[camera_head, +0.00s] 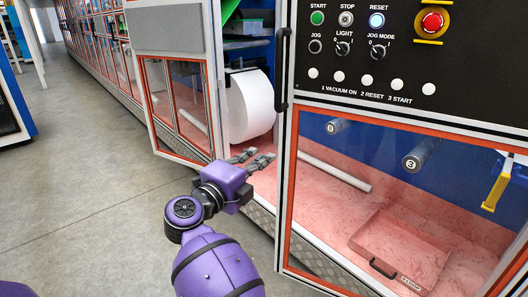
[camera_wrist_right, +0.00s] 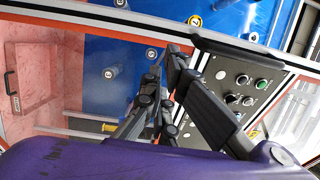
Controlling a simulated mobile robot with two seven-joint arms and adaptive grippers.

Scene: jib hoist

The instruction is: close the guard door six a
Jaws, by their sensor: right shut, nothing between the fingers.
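No label naming guard door six a is readable. A guard door with orange-edged lower windows (camera_head: 160,98) stands swung outward at the left of an opening in the machine. Right of the opening is a door-like panel with a large orange-framed window (camera_head: 340,205) and a tall black handle (camera_head: 282,70) on its left edge. My right gripper (camera_head: 262,160) is shut and empty, low in front of the opening, and appears apart from the handle. In the right wrist view its dark fingers (camera_wrist_right: 172,72) are together in front of the machine. My left gripper is out of view.
A control panel (camera_head: 375,45) with buttons and a red emergency stop (camera_head: 433,21) is above the window. A white roll (camera_head: 249,105) stands inside the opening. A pink tray (camera_head: 400,250) lies behind the window. Grey floor (camera_head: 75,190) is clear at left.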

